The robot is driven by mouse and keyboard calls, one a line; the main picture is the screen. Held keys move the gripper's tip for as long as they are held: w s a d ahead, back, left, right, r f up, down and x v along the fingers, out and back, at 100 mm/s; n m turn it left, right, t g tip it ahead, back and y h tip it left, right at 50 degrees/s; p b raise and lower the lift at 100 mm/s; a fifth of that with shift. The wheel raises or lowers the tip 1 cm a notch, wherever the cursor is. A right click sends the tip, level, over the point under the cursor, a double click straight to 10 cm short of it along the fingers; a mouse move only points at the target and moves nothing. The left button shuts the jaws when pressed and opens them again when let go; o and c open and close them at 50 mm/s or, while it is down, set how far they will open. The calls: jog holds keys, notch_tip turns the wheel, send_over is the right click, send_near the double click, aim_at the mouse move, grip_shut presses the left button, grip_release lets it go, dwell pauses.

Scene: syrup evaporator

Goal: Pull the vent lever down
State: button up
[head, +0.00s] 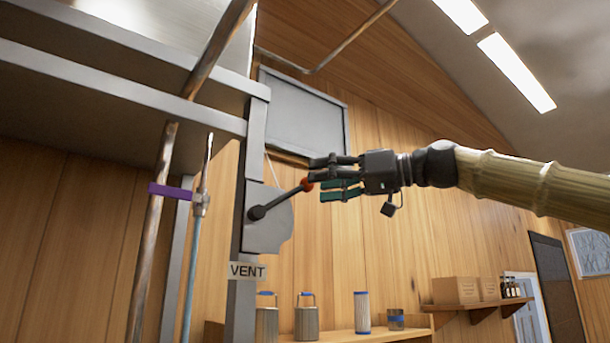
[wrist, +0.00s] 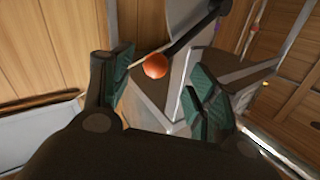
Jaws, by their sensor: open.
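The vent lever (head: 282,201) is a dark bar on a grey plate (head: 270,226) fixed to the metal post, above a sign reading VENT (head: 247,271). It slants up to the right and ends in an orange-red ball knob (head: 307,185). My gripper (head: 326,178) is level with the knob, its fingertips close to it at the right. In the wrist view the knob (wrist: 156,66) lies ahead, between the open teal-padded fingers (wrist: 160,95) and nearer the left one. The lever bar (wrist: 192,37) runs off to the upper right. I cannot tell whether a finger touches the knob.
A metal frame with pipes stands at the left, with a purple valve handle (head: 171,191) on one pipe. A grey panel (head: 303,112) hangs behind the lever. Metal cans (head: 306,320) and a blue-capped cylinder (head: 362,312) stand on a shelf below. Open air lies under the gripper.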

aim_at(306, 186)
jog(key=shift+p+x, duration=0.85)
jog(key=shift+x, duration=1.4)
jog(key=shift+w, duration=0.1)
jog(key=shift+c, duration=0.4)
grip_shut()
jog(key=shift+f, duration=0.15)
